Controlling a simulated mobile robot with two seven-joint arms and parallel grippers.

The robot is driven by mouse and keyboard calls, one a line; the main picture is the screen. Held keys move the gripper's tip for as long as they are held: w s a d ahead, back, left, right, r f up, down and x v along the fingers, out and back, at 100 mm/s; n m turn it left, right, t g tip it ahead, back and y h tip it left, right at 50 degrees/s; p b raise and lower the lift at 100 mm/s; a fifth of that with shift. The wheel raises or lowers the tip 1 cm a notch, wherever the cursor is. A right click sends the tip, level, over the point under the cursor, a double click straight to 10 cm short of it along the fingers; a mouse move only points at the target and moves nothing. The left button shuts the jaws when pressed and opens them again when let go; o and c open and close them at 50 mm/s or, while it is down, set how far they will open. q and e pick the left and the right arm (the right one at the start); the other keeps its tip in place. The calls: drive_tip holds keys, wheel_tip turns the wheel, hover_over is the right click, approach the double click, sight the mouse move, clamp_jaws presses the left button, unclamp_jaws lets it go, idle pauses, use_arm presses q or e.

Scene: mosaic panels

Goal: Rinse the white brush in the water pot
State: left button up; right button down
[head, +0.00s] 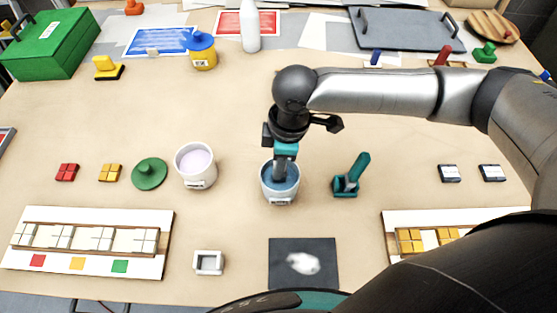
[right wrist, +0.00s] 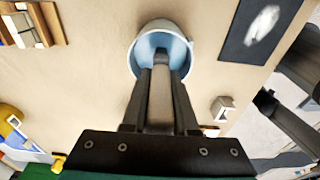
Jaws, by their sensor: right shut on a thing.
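The water pot (head: 280,187) is a small pale pot of blue water at the middle of the table. It also shows at the top of the right wrist view (right wrist: 137,62). My right gripper (head: 283,165) points straight down into it, fingertips inside the rim. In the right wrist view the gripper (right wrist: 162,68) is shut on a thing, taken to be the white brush. Fingers and pot hide most of the brush, so I cannot tell whether its bristles touch the water. My left gripper is not in view.
A pot of pale pinkish liquid (head: 196,165) stands left of the water pot. A dark sheet with a white smear (head: 304,250) lies in front. A white bottle (head: 250,28) stands behind.

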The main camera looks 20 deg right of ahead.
drive_tip(key=shift+s+f+p, duration=0.15)
drive_tip(key=shift+f+p, duration=0.05)
drive_tip(key=shift+p, duration=0.1)
idle(1.3)
drive_tip(key=shift+r, duration=0.1)
wheel_tip(320, 180, up, 7)
drive_tip(key=p, duration=0.9)
drive_tip(key=shift+r, duration=0.1)
idle(0.3)
